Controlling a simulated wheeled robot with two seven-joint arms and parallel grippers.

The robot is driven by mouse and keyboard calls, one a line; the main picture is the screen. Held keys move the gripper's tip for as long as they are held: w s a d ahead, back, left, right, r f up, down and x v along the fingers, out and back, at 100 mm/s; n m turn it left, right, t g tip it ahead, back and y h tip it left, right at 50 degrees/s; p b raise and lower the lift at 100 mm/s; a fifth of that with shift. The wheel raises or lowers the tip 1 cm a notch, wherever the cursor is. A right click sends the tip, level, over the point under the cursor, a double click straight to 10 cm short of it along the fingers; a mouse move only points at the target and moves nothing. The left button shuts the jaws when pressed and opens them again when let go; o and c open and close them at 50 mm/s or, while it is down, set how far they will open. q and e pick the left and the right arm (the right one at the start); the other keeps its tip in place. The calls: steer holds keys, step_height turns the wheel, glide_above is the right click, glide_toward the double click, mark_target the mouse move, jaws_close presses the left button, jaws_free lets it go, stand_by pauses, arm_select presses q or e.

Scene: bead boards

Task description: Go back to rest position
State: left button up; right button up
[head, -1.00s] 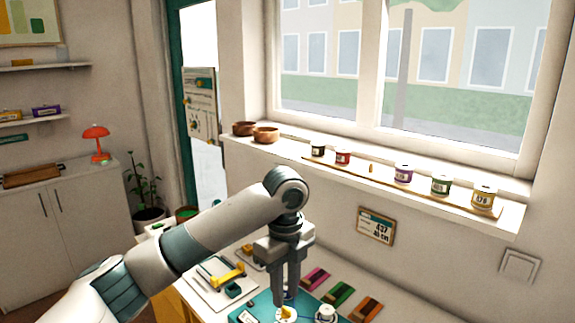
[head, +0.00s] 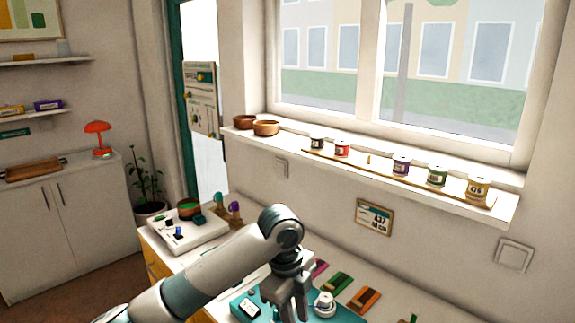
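My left arm comes in from the lower left, and my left gripper (head: 291,308) points down at the bottom of the head view, over or beside a teal board (head: 262,301). The fingertips are close to the lower edge, and I cannot tell whether they are apart or closed on anything. A small white round piece (head: 324,304) sits just right of the gripper. My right gripper is not in view.
Colored strips (head: 338,283) lie right of the board. A white device (head: 185,233) and a green-topped bowl (head: 189,207) stand at the table's far left. Small pots (head: 401,166) and wooden bowls (head: 265,128) line the windowsill above.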

arm_select(q)
steer(key=s+a+f+n+t+h, duration=0.2)
steer(key=s+f+n+h, duration=0.2)
steer(key=s+f+n, duration=1.05)
steer(key=s+a+f+n+t+y, duration=0.1)
steer(key=s+a+f+n+y, duration=0.3)
steer(key=s+a, duration=0.6)
steer(key=s+a+f+n+t+y, duration=0.1)
steer(key=s+a+f+n, duration=0.4)
steer(key=s+a, duration=0.55)
step_height(320, 180, down, 31)
steer(key=a+g+b, duration=0.1)
steer(key=a+g, duration=0.1)
steer(key=s+a+f+g+b, duration=0.1)
steer(key=s+a+f, duration=0.2)
steer(key=s+f, duration=1.4)
steer(key=shift+s+m+y, duration=0.3)
steer(key=shift+s+m, duration=0.05)
steer(key=shift+s, duration=0.05)
